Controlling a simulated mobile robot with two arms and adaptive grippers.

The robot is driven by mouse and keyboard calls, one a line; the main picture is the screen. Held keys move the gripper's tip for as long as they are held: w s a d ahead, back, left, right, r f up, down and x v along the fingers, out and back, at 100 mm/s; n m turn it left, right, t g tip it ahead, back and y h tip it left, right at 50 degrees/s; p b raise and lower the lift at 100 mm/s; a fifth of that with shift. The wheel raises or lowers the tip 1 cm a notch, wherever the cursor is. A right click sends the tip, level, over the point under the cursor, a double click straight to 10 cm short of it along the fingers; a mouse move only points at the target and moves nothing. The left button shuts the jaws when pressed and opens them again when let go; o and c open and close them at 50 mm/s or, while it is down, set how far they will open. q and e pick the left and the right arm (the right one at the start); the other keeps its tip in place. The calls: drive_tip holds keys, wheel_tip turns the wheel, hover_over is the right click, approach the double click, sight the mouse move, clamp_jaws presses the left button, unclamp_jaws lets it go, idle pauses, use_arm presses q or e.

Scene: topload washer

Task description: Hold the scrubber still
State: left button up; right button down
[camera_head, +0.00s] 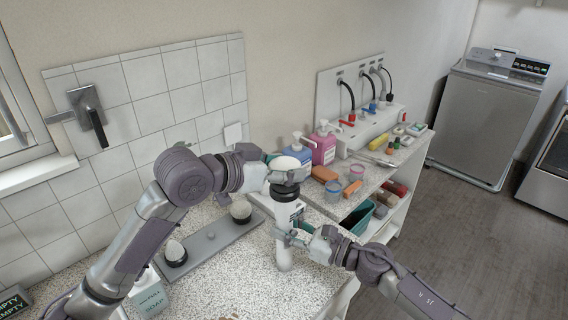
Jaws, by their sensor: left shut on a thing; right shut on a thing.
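A white domed piece (285,163) sits at the top of an upright stack near the counter's right edge. Below it are a black ring-like part (286,192) and a white cylindrical body (284,255). I cannot tell where the scrubber ends and any other piece begins. My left gripper (283,177) is shut at the upper part, just under the dome. My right gripper (290,238) is shut on the white body lower down. The fingers hide parts of both grips. Two white-topped, black-based scrubbers (240,210) (175,251) stand on a grey tray (208,246).
A white container (150,290) marked soap stands at the speckled counter's (230,285) front left. A shelf at the right holds blue (299,151) and pink (324,146) pump bottles and small jars. A washer (487,115) stands beyond open floor (450,230).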

use_arm(q)
drive_tip(key=o, duration=1.2)
drive_tip(key=shift+a, duration=0.1)
drive_tip(key=v, duration=1.2)
drive_tip(key=shift+c, duration=0.2)
